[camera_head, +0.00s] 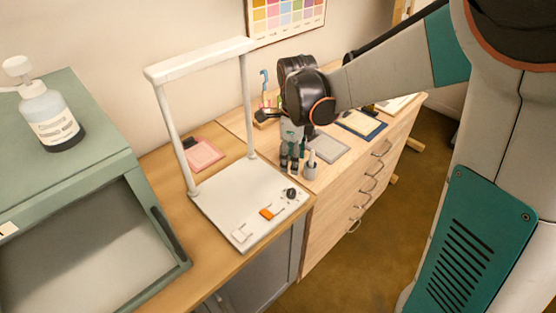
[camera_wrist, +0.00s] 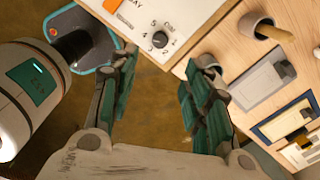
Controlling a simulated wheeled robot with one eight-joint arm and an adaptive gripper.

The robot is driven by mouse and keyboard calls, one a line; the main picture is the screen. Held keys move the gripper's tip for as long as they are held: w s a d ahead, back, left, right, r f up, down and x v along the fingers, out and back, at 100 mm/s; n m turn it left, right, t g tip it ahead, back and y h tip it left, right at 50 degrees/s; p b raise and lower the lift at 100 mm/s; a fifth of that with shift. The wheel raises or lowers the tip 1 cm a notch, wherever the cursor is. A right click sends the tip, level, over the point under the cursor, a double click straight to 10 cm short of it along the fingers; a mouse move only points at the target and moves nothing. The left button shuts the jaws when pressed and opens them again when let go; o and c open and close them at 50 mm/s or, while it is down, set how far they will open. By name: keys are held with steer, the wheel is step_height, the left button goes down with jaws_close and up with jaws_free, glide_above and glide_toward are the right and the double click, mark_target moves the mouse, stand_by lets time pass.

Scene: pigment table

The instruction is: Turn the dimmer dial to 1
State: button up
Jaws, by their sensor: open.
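The dimmer dial (camera_head: 291,194) is a small black knob near the right corner of a white lamp base (camera_head: 225,209). In the wrist view the dial (camera_wrist: 160,39) shows at top centre with printed marks around it; I cannot tell which mark it points to. My gripper (camera_head: 290,168) hangs pointing down, behind and above the dial in the head view. In the wrist view its teal-padded fingers (camera_wrist: 164,65) are spread, with the dial beyond the gap between their tips. The gripper is empty and apart from the dial.
An orange switch (camera_head: 267,214) and a white switch (camera_head: 241,235) sit on the same base. The white lamp frame (camera_head: 200,60) rises above it. A green cabinet (camera_head: 85,200) stands at left.

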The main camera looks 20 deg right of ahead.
mark_target(291, 191)
step_height(291, 191, down, 14)
steer(key=b, duration=0.4)
steer(key=shift+w+d, duration=0.1)
steer(key=shift+w, duration=0.05)
steer(key=shift+c, duration=0.3)
jaws_close()
